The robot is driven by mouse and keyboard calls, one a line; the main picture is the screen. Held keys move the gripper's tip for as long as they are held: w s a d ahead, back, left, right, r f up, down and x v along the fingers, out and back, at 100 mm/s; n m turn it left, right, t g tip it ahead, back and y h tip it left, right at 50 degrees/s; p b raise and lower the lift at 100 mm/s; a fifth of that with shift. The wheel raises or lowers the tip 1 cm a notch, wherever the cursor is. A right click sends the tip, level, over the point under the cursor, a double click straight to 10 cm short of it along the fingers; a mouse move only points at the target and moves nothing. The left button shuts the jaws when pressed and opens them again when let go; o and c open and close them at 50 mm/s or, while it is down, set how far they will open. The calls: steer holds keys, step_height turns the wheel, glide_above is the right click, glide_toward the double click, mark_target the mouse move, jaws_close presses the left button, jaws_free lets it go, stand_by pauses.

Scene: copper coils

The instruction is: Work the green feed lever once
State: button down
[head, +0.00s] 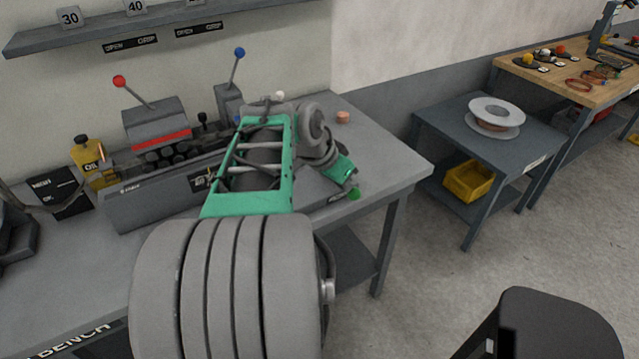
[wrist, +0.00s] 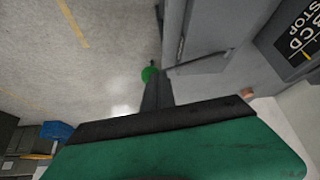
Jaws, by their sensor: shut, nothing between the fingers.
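The green feed lever's round knob (head: 354,193) shows at the bench's front right edge in the head view. In the wrist view the green knob (wrist: 149,74) sits on a thin rod running off to the right. My gripper (head: 346,190) is shut and empty, right beside the knob in the head view. In the wrist view my shut fingers (wrist: 156,92) point at the knob and their tips overlap its lower edge. I cannot tell whether they touch it. My arm hides the right part of the machine (head: 150,195) and most of the lever's rod.
A red-knobbed lever (head: 120,82) and a blue-knobbed lever (head: 239,53) rise from the machine. A yellow oil bottle (head: 87,158) stands left of it. A small copper piece (head: 343,117) lies on the bench (head: 385,150). A dark stool (head: 545,325) stands at the lower right.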

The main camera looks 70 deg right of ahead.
step_height(320, 180, down, 7)
steer(key=s+a+t+h+b, duration=0.1)
steer(key=s+b, duration=0.1)
steer(key=b, duration=0.8)
steer(key=shift+a+f+m, duration=0.15)
steer(key=shift+a+m, duration=0.1)
steer(key=shift+m, duration=0.05)
steer(key=shift+s+f, duration=0.1)
steer(key=shift+f, duration=0.15)
steer(key=shift+a, duration=0.1)
steer(key=s+p+v, duration=0.1)
steer(key=v, duration=0.7)
steer(key=shift+w+r, duration=0.35)
steer(key=shift+r, duration=0.15)
